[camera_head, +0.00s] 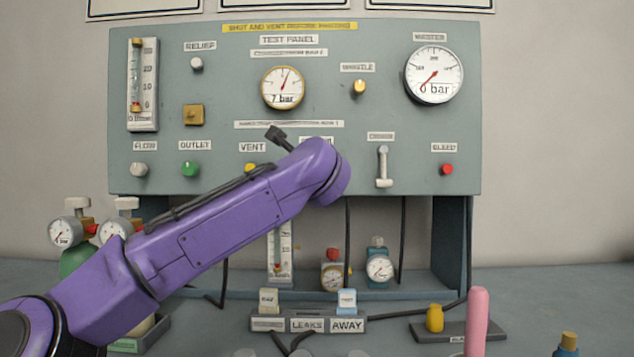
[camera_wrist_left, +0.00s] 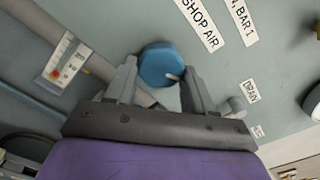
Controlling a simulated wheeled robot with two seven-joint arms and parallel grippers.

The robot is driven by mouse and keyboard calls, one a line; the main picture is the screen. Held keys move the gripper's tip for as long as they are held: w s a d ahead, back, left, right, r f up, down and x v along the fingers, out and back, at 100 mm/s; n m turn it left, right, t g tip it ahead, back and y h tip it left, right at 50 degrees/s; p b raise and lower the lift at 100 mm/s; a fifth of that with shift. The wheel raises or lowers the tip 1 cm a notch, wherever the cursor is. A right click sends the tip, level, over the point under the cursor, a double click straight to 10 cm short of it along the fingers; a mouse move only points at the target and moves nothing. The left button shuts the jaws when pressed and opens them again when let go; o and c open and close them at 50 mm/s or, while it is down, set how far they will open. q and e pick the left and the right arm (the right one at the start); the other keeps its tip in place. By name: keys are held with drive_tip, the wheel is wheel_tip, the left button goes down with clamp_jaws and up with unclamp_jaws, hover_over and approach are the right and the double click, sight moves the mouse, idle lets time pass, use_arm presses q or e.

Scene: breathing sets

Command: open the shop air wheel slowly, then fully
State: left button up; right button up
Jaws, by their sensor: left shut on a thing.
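The shop air wheel (camera_wrist_left: 158,63) is a blue, many-sided knob below the SHOP AIR label (camera_wrist_left: 199,24) in the left wrist view. A small pale mark shows near its lower right edge. My left gripper (camera_wrist_left: 161,80) is shut on it, one grey finger on each side. In the head view my purple left arm covers the wheel and the gripper, and only the top of a label (camera_head: 316,140) shows above the arm. My right gripper is in neither view.
The grey test panel (camera_head: 230,130) carries a 7 bar gauge (camera_head: 283,88) and a large 0 bar gauge (camera_head: 434,74). VENT (camera_head: 250,168), OUTLET (camera_head: 190,169) and BLEED (camera_head: 447,169) knobs and a lever (camera_head: 383,165) lie near the arm. Small gauges stand below.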

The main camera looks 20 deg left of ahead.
use_arm(q)
drive_tip(key=shift+d+n+b, duration=0.2)
drive_tip(key=shift+n+b, duration=2.15)
drive_tip(key=shift+n, duration=4.25)
drive_tip(key=shift+r, duration=0.1)
drive_tip(key=o, duration=1)
drive_tip(key=shift+a+r, duration=0.1)
drive_tip(key=shift+a, duration=0.05)
drive_tip(key=shift+o, duration=0.2)
